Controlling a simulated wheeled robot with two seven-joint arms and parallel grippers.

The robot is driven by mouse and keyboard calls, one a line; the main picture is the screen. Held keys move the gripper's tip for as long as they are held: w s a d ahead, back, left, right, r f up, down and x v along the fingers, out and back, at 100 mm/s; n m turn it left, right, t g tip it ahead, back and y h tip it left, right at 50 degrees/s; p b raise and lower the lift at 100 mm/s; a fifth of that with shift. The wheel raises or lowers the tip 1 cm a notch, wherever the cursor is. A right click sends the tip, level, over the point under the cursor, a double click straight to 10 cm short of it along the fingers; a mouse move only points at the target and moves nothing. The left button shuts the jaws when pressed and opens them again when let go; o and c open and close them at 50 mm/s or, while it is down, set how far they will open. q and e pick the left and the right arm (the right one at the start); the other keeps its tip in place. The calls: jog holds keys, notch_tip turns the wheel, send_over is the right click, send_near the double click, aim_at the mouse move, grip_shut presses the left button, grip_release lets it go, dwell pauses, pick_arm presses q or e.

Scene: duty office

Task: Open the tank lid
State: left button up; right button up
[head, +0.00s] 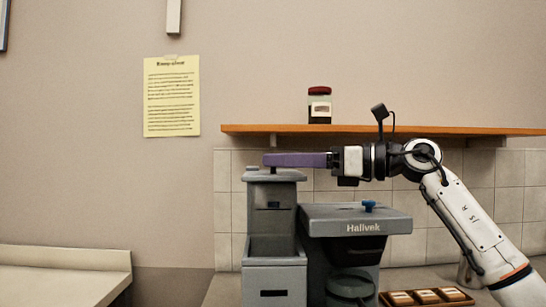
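A grey machine (357,219) marked "Halivek" stands on the counter. A grey tank (269,220) stands at its left side, with a flat lid (292,176) lying level on top and looking shut. My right gripper (272,160) comes in from the right and points left, level, with its purple fingers just above the lid. The fingers line up in this view, so their gap is hidden. I cannot tell whether they touch the lid or something small on it. My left gripper is out of view.
An orange shelf (260,129) runs behind my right arm, with a red-capped jar (319,105) on it. A tray (388,301) with several compartments lies at the machine's lower right. A pale bench (50,283) is at left. Open space lies left of the tank.

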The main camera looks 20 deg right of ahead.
jog(key=shift+x, duration=0.95)
jog(key=shift+w+a, duration=0.15)
jog(key=shift+a, duration=0.05)
grip_shut()
jog(key=shift+a, duration=0.1)
